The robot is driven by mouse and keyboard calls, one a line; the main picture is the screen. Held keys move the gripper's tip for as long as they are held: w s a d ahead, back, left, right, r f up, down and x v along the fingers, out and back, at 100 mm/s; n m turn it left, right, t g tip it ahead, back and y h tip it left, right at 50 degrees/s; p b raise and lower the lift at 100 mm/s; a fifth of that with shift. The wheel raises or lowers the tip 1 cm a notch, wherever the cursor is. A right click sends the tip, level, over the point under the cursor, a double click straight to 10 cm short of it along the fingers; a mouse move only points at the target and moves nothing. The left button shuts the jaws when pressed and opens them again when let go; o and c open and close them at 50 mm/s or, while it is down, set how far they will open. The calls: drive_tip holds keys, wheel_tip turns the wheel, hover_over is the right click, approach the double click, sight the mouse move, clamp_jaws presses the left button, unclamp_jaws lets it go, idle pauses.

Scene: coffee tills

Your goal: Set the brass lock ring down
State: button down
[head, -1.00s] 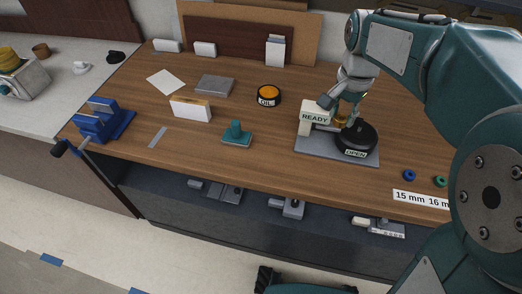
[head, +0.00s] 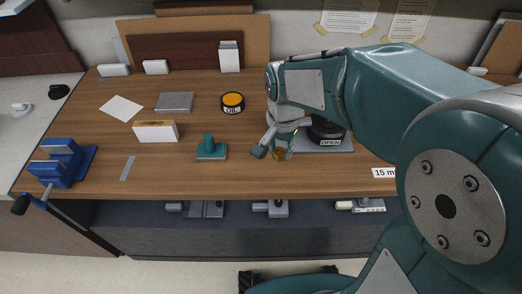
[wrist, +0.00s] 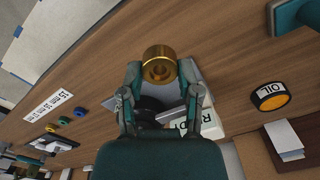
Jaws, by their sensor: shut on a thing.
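The brass lock ring (wrist: 160,54) is a short golden cylinder with a hole in its middle. In the wrist view it sits between the fingertips of my gripper (wrist: 160,72), which is shut on it. In the head view my gripper (head: 277,152) points down over the front part of the wooden bench (head: 245,178). The ring (head: 279,155) shows there only as a small brass patch, partly hidden by the fingers. I cannot tell whether it touches the bench.
A black round part marked OPEN (head: 327,131) stands on a grey plate behind and right of my gripper. A teal stamp-like tool (head: 211,149) stands to the left, and an orange-topped OIL tin (head: 232,101) behind. Bare wood lies between.

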hover_over(260, 161)
drive_tip(key=f, duration=0.5)
drive_tip(key=shift+s+d+f, duration=0.1)
drive_tip(key=shift+s+f, duration=0.25)
drive_tip(key=shift+f, duration=0.05)
drive_tip(key=shift+w+f, duration=0.3)
drive_tip(key=shift+f, duration=0.15)
wheel_tip(260, 161, down, 3)
drive_tip(key=shift+w+f, duration=0.1)
drive_tip(key=shift+f, duration=0.15)
drive_tip(key=shift+c, duration=1.5)
unclamp_jaws()
